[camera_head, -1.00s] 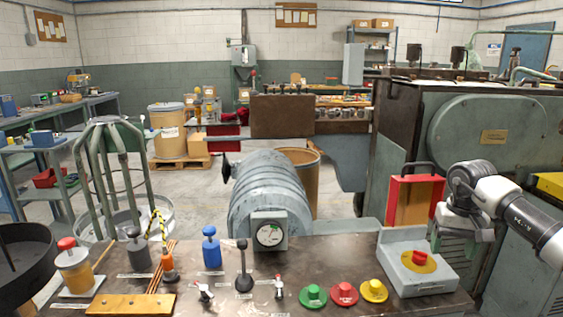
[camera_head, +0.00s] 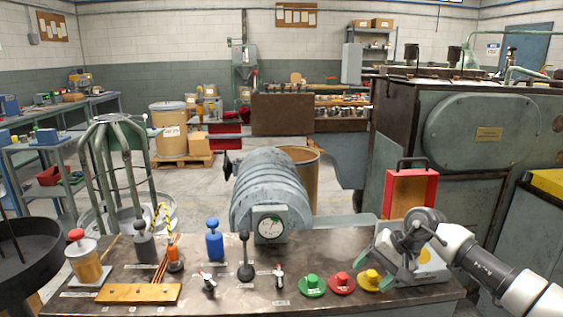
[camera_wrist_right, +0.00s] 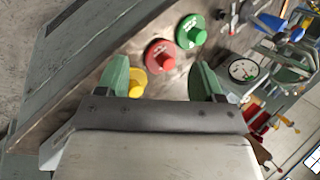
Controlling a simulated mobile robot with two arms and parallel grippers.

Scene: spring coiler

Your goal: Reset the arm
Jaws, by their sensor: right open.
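My right gripper (camera_head: 382,262) is open and empty, reaching in from the right above the console's right end. Its two green fingers are spread apart in the right wrist view (camera_wrist_right: 160,74). The yellow knob (camera_head: 369,280) is just below and left of it; in the wrist view the yellow knob (camera_wrist_right: 138,84) shows beside the left finger, partly hidden. The red knob (camera_head: 342,283) and green knob (camera_head: 312,286) stand in a row to its left. The grey box (camera_head: 440,271) with a yellow plate is mostly hidden behind my gripper. My left gripper is not in view.
The console (camera_head: 230,300) also holds small levers, a black-knobbed lever (camera_head: 245,270) and several capped containers at the left. A round gauge (camera_head: 270,227) stands behind. A red case (camera_head: 411,190) is behind my right gripper. A large green machine (camera_head: 490,130) fills the right.

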